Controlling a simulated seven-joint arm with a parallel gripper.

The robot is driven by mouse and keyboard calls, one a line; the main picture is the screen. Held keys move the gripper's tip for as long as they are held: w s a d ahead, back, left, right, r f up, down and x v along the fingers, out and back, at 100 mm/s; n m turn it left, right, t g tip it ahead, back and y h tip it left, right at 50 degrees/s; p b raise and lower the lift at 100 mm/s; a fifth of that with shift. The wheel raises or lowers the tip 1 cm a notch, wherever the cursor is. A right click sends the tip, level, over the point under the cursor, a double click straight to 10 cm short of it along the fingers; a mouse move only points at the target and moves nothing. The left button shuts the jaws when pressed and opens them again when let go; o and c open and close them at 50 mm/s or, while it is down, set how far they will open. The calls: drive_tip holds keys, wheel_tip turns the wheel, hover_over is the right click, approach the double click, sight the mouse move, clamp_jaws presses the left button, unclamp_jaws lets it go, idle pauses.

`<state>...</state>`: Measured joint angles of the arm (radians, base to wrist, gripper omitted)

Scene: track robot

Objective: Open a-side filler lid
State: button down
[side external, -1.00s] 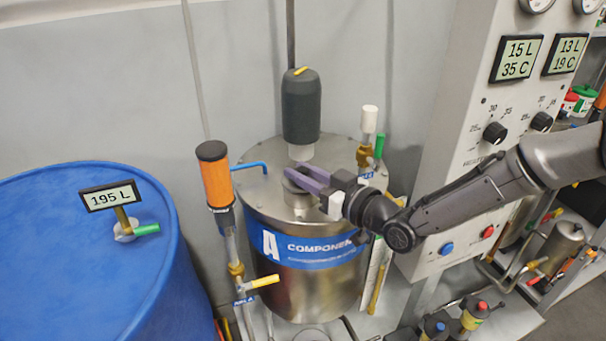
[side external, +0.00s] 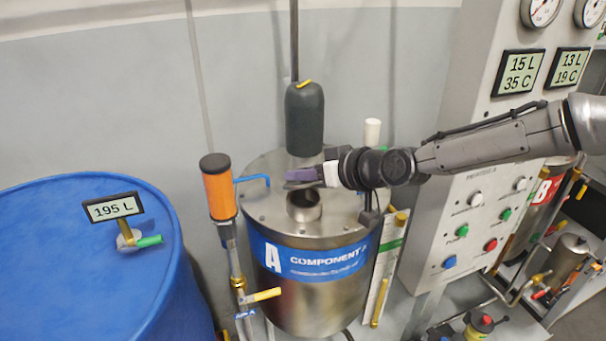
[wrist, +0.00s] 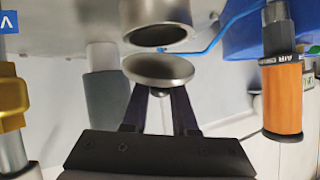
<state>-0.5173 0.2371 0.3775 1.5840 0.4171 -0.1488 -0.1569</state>
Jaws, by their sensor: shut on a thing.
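The steel A tank (side external: 315,290) has a blue "A Component" label. Its filler neck (side external: 304,205) on top is uncovered, and the opening (wrist: 160,35) shows in the wrist view. My gripper (side external: 300,178) is above and slightly behind the neck. Its purple fingers are shut on the round metal filler lid (wrist: 160,70), gripping it by the knob. In the wrist view the lid is apart from the neck, with a small gap between them. In the side view the lid (side external: 298,185) shows as a thin tilted edge under the fingers.
A dark grey cylinder (side external: 304,120) hangs close behind my gripper. An orange-bodied cylinder (side external: 219,195) and a blue bent pipe (side external: 252,179) stand left of the neck. A blue drum (side external: 90,270) is at far left, and a control panel (side external: 480,210) at right.

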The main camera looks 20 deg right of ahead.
drive_tip(key=c, duration=0.7)
unclamp_jaws()
drive_tip(key=v, duration=1.3)
drive_tip(key=shift+s+d+r, duration=0.15)
drive_tip(key=shift+s, duration=0.15)
